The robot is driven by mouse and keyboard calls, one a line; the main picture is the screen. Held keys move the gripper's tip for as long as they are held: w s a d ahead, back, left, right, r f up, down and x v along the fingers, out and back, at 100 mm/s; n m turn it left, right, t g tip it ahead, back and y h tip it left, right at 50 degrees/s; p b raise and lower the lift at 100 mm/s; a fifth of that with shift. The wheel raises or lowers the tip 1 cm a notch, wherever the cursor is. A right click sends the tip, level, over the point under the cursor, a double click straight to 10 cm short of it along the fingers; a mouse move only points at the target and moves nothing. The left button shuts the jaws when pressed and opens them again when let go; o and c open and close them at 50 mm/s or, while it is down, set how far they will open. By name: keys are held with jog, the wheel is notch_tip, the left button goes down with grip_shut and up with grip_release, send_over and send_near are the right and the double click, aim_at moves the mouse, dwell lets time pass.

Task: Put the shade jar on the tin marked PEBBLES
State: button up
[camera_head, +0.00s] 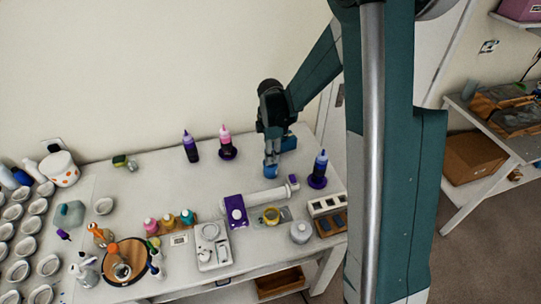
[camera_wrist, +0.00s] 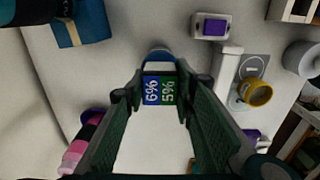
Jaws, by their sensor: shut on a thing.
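My gripper (camera_wrist: 158,98) is shut on a small jar-like thing (camera_wrist: 158,72) with a white upper part, a blue top edge, and blue and green panels reading "6%" and "5%". I take it for the shade jar, but cannot confirm that. In the head view my gripper (camera_head: 271,158) is over the back right of the white table. A blue piece (camera_head: 271,171) shows at its fingertips; its clearance from the table is unclear. No PEBBLES marking is readable. A white round container (camera_head: 300,232) stands front right, its marking unreadable; which thing is the tin I cannot tell.
Pink-and-purple (camera_head: 226,145) and blue-and-purple (camera_head: 319,170) bottles stand either side of my gripper. A blue box (camera_wrist: 82,24) is close by. The table's middle left is mostly clear.

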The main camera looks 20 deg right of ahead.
jog(key=shift+f, duration=0.3)
jog(key=shift+f, duration=0.2)
jog(key=o, duration=0.9)
jog(key=shift+r, duration=0.1)
jog(key=shift+r, duration=0.1)
jog(key=shift+r, duration=6.05)
